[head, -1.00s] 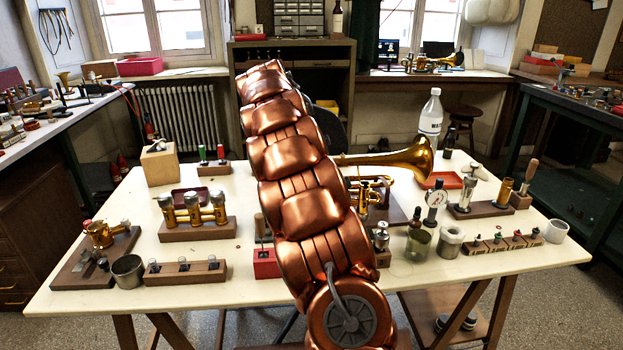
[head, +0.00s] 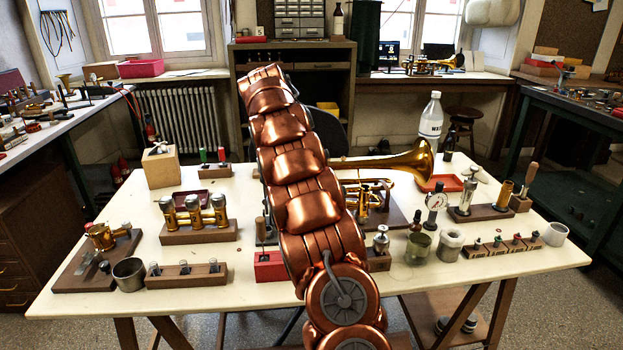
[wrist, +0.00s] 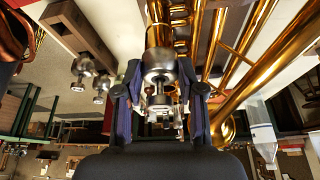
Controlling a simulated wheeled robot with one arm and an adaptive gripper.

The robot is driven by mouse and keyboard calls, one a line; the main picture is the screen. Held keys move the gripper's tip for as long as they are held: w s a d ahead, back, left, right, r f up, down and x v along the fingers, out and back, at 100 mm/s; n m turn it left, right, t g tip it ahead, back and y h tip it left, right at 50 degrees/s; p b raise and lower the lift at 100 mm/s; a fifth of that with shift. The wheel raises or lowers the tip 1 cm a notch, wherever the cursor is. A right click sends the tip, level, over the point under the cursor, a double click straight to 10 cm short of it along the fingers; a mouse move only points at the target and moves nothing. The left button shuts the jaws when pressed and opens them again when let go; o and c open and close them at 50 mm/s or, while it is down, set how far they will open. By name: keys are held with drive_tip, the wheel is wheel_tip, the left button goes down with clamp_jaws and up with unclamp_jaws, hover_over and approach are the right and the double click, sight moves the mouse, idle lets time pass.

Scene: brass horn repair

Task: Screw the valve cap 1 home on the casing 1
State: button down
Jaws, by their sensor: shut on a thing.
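In the wrist view, my gripper (wrist: 160,84) has its two dark fingers closed around a silver cap (wrist: 159,70), which I take to be valve cap 1. The cap is in line with the end of a brass casing (wrist: 158,36) and appears to meet it. Whether the threads are engaged, or any gap is left, I cannot tell. In the head view, my arm hides the gripper and the held cap. The brass horn (head: 392,162) lies on the table, partly behind my arm, with its bell to the right.
Brass tubing (wrist: 240,60) runs close to the right of my gripper. A wooden block (wrist: 72,24) with silver parts is at upper left. In the head view, a brass valve cluster (head: 194,214), a glass jar (head: 418,249) and a plastic bottle (head: 430,118) stand around my arm.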

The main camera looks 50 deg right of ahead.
drive_tip(key=shift+w+d+r+m+g+y+p, duration=0.1)
drive_tip(key=shift+m+g+y+p, duration=0.25)
drive_tip(key=shift+m+p, duration=1.3)
drive_tip(key=shift+d+m+g+y+p, duration=0.1)
drive_tip(key=shift+m+g+y+p, duration=0.5)
drive_tip(key=shift+p, duration=1.7)
drive_tip(key=shift+m+t+p, duration=0.35)
drive_tip(key=shift+m+p, duration=0.2)
drive_tip(key=shift+m, duration=0.1)
drive_tip(key=shift+d+m+y+p, duration=0.1)
drive_tip(key=shift+m+y+p, duration=0.15)
drive_tip(key=shift+m+p, duration=0.85)
drive_tip(key=shift+d+m+y+p, duration=0.2)
drive_tip(key=shift+m+y+p, duration=0.85)
drive_tip(key=shift+p, duration=2.35)
drive_tip(key=c, duration=0.9)
unclamp_jaws()
drive_tip(key=shift+m+h, duration=0.25)
drive_tip(key=shift+m, duration=0.2)
drive_tip(key=shift+c, duration=0.2)
drive_tip(key=o, duration=0.3)
